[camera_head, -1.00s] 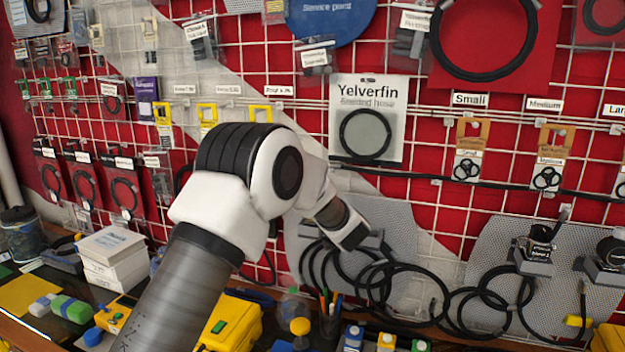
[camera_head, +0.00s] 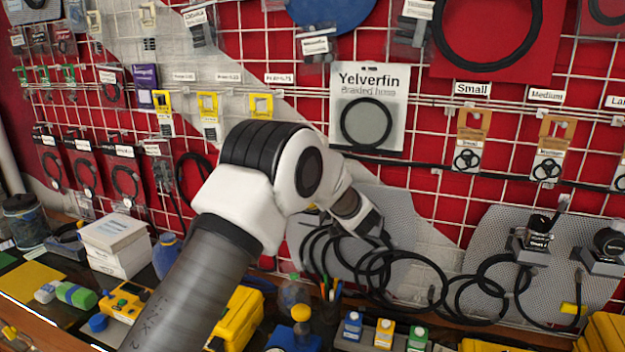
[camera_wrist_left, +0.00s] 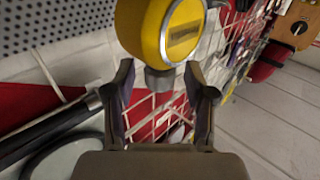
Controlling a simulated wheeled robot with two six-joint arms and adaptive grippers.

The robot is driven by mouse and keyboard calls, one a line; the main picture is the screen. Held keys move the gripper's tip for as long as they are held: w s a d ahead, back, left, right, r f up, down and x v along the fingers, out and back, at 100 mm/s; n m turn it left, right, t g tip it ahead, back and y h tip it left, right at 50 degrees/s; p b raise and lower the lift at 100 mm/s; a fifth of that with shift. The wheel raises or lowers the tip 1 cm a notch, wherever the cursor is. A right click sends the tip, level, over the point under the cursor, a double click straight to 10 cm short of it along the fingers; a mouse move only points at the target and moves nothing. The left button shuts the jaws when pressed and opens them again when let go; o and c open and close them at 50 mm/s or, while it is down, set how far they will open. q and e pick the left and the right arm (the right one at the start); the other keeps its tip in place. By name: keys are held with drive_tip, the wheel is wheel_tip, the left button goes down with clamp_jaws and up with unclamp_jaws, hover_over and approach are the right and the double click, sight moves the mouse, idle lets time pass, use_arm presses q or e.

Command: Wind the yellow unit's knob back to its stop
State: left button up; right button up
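The yellow unit (camera_wrist_left: 175,30) is at the top of the left wrist view, with a dark label panel on its round face. A grey knob (camera_wrist_left: 160,79) sticks out of its lower side. My left gripper (camera_wrist_left: 160,85) has its two dark fingers on either side of the knob. Gaps show between the fingers and the knob, so it looks open around it and not closed on it. In the head view my left arm covers the unit and knob, and the fingers cannot be made out. My right gripper is in neither view.
Black hose coils (camera_head: 400,285) hang on the grey perforated panel near my left wrist. Other regulators (camera_head: 535,240) are mounted at right. A bench below carries a yellow case (camera_head: 238,315), white boxes (camera_head: 115,245) and small coloured bottles (camera_head: 384,333).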

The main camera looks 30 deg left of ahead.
use_arm(q)
drive_tip(key=v, duration=1.2)
drive_tip(key=shift+w+f, duration=0.1)
